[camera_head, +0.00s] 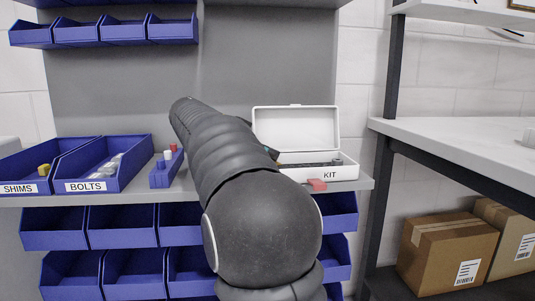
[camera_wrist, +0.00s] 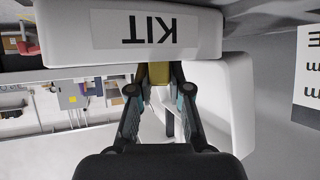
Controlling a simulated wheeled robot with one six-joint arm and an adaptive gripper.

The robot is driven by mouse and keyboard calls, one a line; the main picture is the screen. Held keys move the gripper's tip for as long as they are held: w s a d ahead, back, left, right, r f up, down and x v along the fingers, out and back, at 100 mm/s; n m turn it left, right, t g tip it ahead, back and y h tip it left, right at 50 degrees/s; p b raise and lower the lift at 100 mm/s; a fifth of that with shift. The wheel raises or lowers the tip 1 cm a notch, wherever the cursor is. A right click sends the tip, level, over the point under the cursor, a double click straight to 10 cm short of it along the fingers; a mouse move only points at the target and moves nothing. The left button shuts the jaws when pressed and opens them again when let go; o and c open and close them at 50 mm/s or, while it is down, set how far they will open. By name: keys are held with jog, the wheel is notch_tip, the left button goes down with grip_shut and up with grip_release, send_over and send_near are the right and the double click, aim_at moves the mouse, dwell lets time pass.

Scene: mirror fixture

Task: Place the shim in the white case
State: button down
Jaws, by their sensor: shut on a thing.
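The white case (camera_head: 342,173), labelled KIT, stands on the shelf with its lid (camera_head: 296,128) raised. Dark material shows inside it. In the wrist view the case (camera_wrist: 80,45) fills the top, its label upside down. In the head view my arm hides the shim and most of the gripper.
The SHIMS bin (camera_head: 18,178) holds a yellow piece (camera_head: 44,169). The BOLTS bin (camera_head: 93,174) and a blue block with small pegs (camera_head: 162,175) stand left of my arm. A small red piece (camera_head: 318,185) is at the case's front. A worktable (camera_head: 465,140) is at right.

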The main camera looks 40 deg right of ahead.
jog(key=shift+f+b, duration=0.3)
jog(key=shift+b, duration=0.05)
jog(key=shift+f+b, duration=0.3)
jog(key=shift+b, duration=0.05)
jog(key=c, duration=1.1)
grip_release()
jog(key=shift+r, duration=0.15)
jog(key=shift+r+p, duration=0.2)
jog(key=shift+p, duration=0.2)
jog(key=p+v, duration=0.2)
jog(key=v, duration=1)
jog(key=shift+r, duration=0.25)
